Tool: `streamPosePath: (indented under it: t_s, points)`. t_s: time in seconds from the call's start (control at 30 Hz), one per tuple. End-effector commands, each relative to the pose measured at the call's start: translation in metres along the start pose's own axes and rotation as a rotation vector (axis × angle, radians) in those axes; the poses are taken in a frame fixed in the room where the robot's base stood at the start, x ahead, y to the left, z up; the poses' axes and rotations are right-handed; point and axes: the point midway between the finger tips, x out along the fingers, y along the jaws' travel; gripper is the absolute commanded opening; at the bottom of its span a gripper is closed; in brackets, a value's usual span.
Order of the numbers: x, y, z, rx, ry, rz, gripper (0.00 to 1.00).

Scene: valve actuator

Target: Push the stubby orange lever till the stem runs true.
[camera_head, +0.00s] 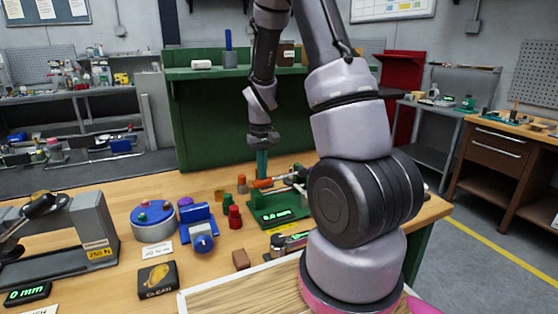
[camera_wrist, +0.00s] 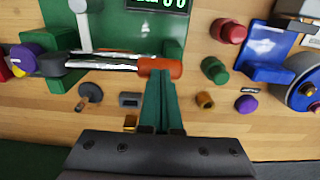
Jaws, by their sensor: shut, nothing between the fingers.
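The stubby orange lever (camera_head: 263,183) sits at the end of a silvery stem on a green valve fixture (camera_head: 280,212) with a lit display. In the wrist view the orange lever (camera_wrist: 160,67) lies at the tips of my gripper, with the metal stem (camera_wrist: 105,62) running left from it. My gripper (camera_head: 262,173) points down with its green fingers shut and empty. In the wrist view the fingertips (camera_wrist: 159,80) are right at the lever's lower edge; whether they touch it I cannot tell. Part of the fixture is hidden behind my arm in the head view.
Red and green knobs (camera_head: 235,216) stand left of the fixture. A blue clamp-like block (camera_head: 199,228), a round blue-topped device (camera_head: 153,221) and a grey press (camera_head: 88,235) stand farther left. A wooden block (camera_head: 241,259) lies in front. Bare wood lies between these.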

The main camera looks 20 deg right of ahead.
Motion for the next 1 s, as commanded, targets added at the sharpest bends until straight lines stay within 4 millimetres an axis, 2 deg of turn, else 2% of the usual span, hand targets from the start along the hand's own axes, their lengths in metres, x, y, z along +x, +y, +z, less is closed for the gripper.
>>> streamPosePath:
  t_s: [1.0]
  points:
    - [-0.057,0.016,0.0,0.001,0.002,0.0,0.0]
